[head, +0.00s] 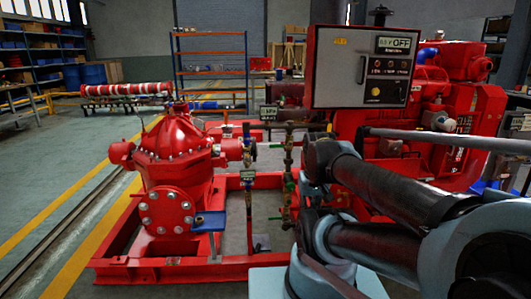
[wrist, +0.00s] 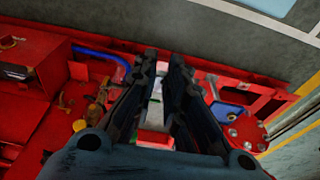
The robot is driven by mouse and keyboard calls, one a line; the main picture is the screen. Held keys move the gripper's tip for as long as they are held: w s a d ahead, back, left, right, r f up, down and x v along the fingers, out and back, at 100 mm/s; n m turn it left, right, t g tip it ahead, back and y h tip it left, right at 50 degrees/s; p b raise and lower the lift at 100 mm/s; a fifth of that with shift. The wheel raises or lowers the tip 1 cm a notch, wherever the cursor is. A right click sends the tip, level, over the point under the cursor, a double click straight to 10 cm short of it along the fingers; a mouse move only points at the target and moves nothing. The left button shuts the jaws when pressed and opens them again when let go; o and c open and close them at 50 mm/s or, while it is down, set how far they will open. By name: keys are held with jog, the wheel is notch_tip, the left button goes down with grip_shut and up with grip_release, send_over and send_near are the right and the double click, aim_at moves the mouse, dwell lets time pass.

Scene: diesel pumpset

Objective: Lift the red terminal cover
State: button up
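In the wrist view my gripper (wrist: 164,62) shows its two dark fingers with a narrow gap between them. Nothing is seen clasped at the fingertips. A small red block (wrist: 153,138) shows through the gap, lower down near the finger bases, with a pale surface beyond it. It may be the red terminal cover, but I cannot tell for sure. In the head view I cannot make out the cover, and my gripper cannot be told apart from my dark arm links at the right.
The red pump (head: 175,150) stands on a red base frame (head: 125,270) at the left. The control panel (head: 362,68) and red engine (head: 440,120) are at the right. A blue bracket (head: 210,221) stands on the frame. A blue pipe (wrist: 100,57) lies left of the fingers. Floor is clear at left.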

jog(key=w+d+r+m, duration=0.2)
jog(key=w+d+r, duration=0.15)
jog(key=w, duration=0.35)
jog(key=w+d+r+m, duration=0.2)
jog(key=w+d+m, duration=0.15)
jog(key=w, duration=0.35)
jog(key=w+d+r+m, duration=0.2)
jog(key=w+d+r, duration=0.15)
jog(key=w, duration=0.35)
jog(key=w+d+f+m, duration=0.3)
jog(key=w+d+m, duration=0.2)
jog(key=w+d, duration=0.8)
jog(key=w+d+f+m, duration=0.1)
jog(key=d+f+m, duration=0.1)
jog(key=d+f, duration=0.5)
jog(key=w+d+f+m, duration=0.2)
jog(key=d, duration=0.9)
jog(key=w+d+f+m, duration=0.1)
jog(key=d+f+m, duration=0.1)
jog(key=d+f, duration=0.45)
jog(key=shift+n+t, duration=0.25)
jog(key=shift+t, duration=0.15)
jog(key=x, duration=0.5)
jog(key=d+x, duration=0.1)
jog(key=x, duration=0.9)
jog(key=shift+w+d, duration=0.15)
jog(key=shift+d, duration=0.25)
grip_shut()
